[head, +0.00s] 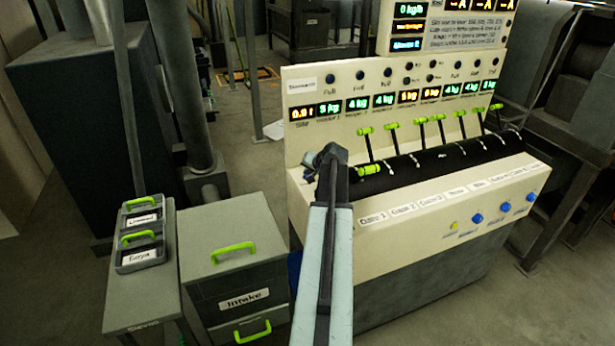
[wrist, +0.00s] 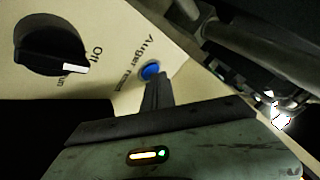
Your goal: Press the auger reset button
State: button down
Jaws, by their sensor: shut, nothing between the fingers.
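The blue auger reset button (wrist: 151,70) sits on the cream panel face in the wrist view, beside a label reading "Auger" with blurred text after it. My gripper (wrist: 158,82) is shut and empty. Its dark fingertips point at the button and overlap its lower edge in this view. I cannot tell whether they touch it. In the head view my gripper (head: 326,156) is at the left end of the cream control console (head: 440,225). I cannot make out the auger reset button there.
A black rotary knob (wrist: 50,45) stands out left of the button. On the console, green-handled levers (head: 392,126) rise from a black roll, and blue buttons (head: 478,218) line the lower front. A grey Intake cabinet (head: 235,225) stands left of my arm.

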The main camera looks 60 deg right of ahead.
jog(key=shift+r+p, duration=0.55)
jog(key=shift+r, duration=0.2)
notch_tip(320, 180, up, 5)
jog(key=p, duration=0.5)
jog(key=shift+w+r, duration=0.1)
dwell(0.3)
